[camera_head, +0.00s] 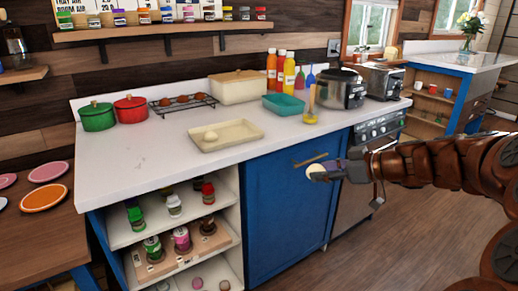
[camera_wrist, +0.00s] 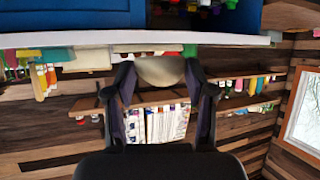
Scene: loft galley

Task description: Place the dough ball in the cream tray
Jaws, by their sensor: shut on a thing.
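The cream tray (camera_head: 236,133) lies on the white counter and has a pale dough ball (camera_head: 211,135) in its left part. My gripper (camera_head: 322,171) is in front of the blue cabinet, below the counter edge and to the right of the tray. It is shut on another pale dough ball (camera_head: 313,172). In the wrist view the held dough ball (camera_wrist: 160,69) sits between the two dark fingers of my gripper (camera_wrist: 161,78). The fingers hide part of the ball in the head view.
The counter (camera_head: 150,168) is clear in front of the tray. A teal tray (camera_head: 284,105), a glass with a utensil (camera_head: 311,118) and a cooker (camera_head: 340,90) stand to the right. A wire rack (camera_head: 184,103) and a cream box (camera_head: 237,88) stand behind.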

